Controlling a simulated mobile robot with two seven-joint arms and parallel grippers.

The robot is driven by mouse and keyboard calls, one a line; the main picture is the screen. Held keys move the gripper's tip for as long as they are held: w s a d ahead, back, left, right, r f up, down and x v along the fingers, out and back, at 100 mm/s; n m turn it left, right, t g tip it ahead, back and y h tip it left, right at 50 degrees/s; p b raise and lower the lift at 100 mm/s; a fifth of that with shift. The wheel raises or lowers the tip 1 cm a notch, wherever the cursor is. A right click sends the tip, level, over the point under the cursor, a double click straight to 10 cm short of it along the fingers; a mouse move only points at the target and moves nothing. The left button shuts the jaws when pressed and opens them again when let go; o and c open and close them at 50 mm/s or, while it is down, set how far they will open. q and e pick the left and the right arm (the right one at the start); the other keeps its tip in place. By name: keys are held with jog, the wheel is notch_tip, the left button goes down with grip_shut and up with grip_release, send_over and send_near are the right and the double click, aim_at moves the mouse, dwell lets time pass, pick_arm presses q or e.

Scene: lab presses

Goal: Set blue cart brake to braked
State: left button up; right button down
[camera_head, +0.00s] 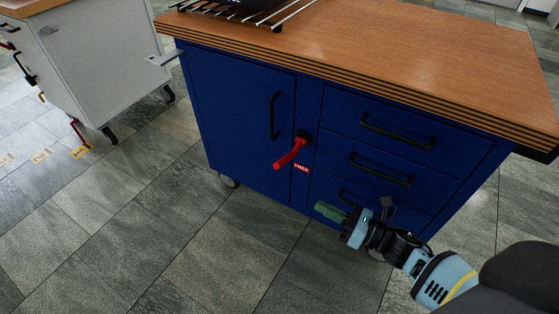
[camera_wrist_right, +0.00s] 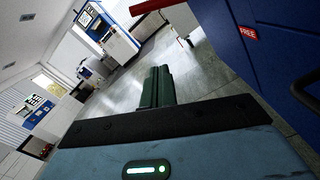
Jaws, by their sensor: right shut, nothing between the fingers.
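The blue cart (camera_head: 235,110) has a wooden top, a door on the left and several drawers on the right. Its red brake lever (camera_head: 288,155) sits on a black pivot between them, slanting down and left. A red label below reads FREE (camera_head: 302,168). My right gripper (camera_head: 322,208) is below and right of the lever, apart from it, its green fingers shut and empty. In the right wrist view, the shut fingers (camera_wrist_right: 157,88) point ahead, with the red lever (camera_wrist_right: 158,6) at the top edge and the FREE label (camera_wrist_right: 248,33) to the right. My left gripper is out of view.
A grey-white cart (camera_head: 100,65) with a wooden top stands at the left. Black drawer handles (camera_head: 398,132) stick out near my right arm. A dark rack (camera_head: 245,12) stands on the blue cart. The tiled floor (camera_head: 150,240) in front is clear.

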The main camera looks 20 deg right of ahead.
jog(key=shift+w+r, duration=0.15)
jog(key=shift+r, duration=0.1)
jog(key=w+a+r, duration=0.4)
jog(key=w+a, duration=0.1)
jog(key=w, duration=0.4)
jog(key=shift+w, duration=0.35)
jog(key=shift+a, duration=0.1)
dwell(0.3)
jog(key=shift+r, duration=0.4)
